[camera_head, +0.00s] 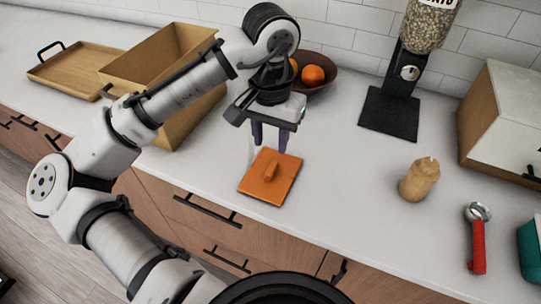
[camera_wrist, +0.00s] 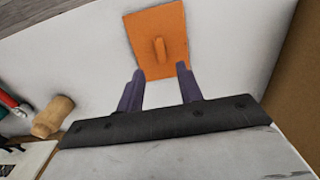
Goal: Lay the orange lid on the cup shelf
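The orange lid (camera_head: 284,183) lies flat on the white counter near its front edge. It is a square plate with a small upright handle in its middle. It also shows in the wrist view (camera_wrist: 172,28), at the top centre. My gripper (camera_head: 269,146) is above the lid's far side, pointing down. In the wrist view its two purple fingers (camera_wrist: 160,70) are spread apart with nothing between them. The fingers appear apart from the handle; their exact height above the lid is hard to judge. I cannot identify a cup shelf with certainty in either view.
An open wooden box (camera_head: 150,62) and a wooden tray (camera_head: 75,68) stand left. A fruit bowl (camera_head: 325,82) is behind my gripper. A black-based dispenser (camera_head: 390,115), pepper mill (camera_head: 418,180), red-handled tool (camera_head: 478,245) and white-and-wood box (camera_head: 505,120) stand right.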

